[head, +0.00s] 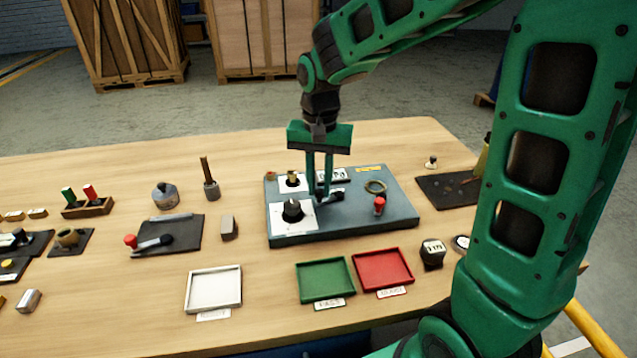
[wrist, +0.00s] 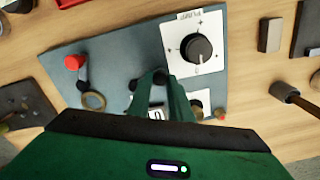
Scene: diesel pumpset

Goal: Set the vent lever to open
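A blue-grey control panel (head: 345,226) lies on the table, and it also shows in the wrist view (wrist: 110,50). My gripper (head: 320,194) points straight down over its middle, with its fingertips (wrist: 158,78) low at a small black lever (head: 335,193). A dark end of that lever (wrist: 134,86) shows beside the fingers in the wrist view. The two fingers stand close together with a narrow gap. The fingers hide part of the lever, so I cannot tell whether they grip it. I cannot read a label that names it as the vent lever.
The panel also bears a black dial knob (head: 292,210) on a white plate, a brass knob (head: 292,178), a red-topped control (head: 380,204) and a brass ring (head: 375,187). Green (head: 325,281), red (head: 383,270) and white (head: 213,290) trays lie in front.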

